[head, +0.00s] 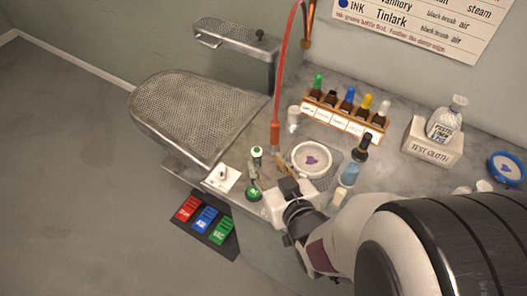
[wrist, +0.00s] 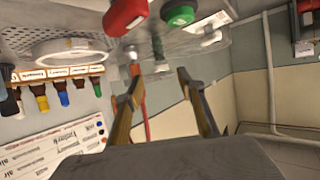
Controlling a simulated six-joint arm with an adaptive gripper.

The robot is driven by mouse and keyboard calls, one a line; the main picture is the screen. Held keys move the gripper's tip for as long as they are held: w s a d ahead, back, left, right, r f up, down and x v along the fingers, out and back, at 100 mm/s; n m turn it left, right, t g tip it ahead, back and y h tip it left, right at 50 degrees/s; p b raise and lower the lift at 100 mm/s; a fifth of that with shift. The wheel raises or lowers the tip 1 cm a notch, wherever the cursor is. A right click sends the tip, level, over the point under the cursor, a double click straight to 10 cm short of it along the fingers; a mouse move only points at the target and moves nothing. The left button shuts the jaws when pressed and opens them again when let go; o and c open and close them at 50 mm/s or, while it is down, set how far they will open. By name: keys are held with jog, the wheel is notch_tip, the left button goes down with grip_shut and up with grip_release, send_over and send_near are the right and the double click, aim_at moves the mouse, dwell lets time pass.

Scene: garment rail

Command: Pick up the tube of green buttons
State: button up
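A small pale tube with green at its top (head: 257,154) stands on the grey counter, left of the round white dish. It may be the tube of green buttons; its contents are too small to tell. A round green-topped piece (head: 254,193) sits nearer, beside my gripper. My gripper (head: 263,172) is low over the counter's front-left part, close to both green pieces. In the wrist view, my gripper (wrist: 157,64) is open, with nothing between its two fingers. A green-topped round thing (wrist: 180,15) and a red one (wrist: 126,14) show beyond the fingertips.
A white dish (head: 327,162) with a purple mark stands right of my gripper. A rack of dropper bottles (head: 340,118) is behind it. A red hose (head: 281,80) hangs down nearby. A perforated pressing board (head: 180,110) is left. Red, blue and green pedals (head: 207,217) lie below.

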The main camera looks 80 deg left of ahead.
aim_at(259, 157)
jog(key=shift+s+a+f, duration=0.1)
dwell(0.3)
jog(key=shift+x, duration=1.15)
jog(key=shift+s+a+f, duration=0.2)
jog(key=shift+a+f, duration=0.75)
jog(key=shift+a, duration=0.3)
jog(key=shift+x, duration=1.1)
grip_shut()
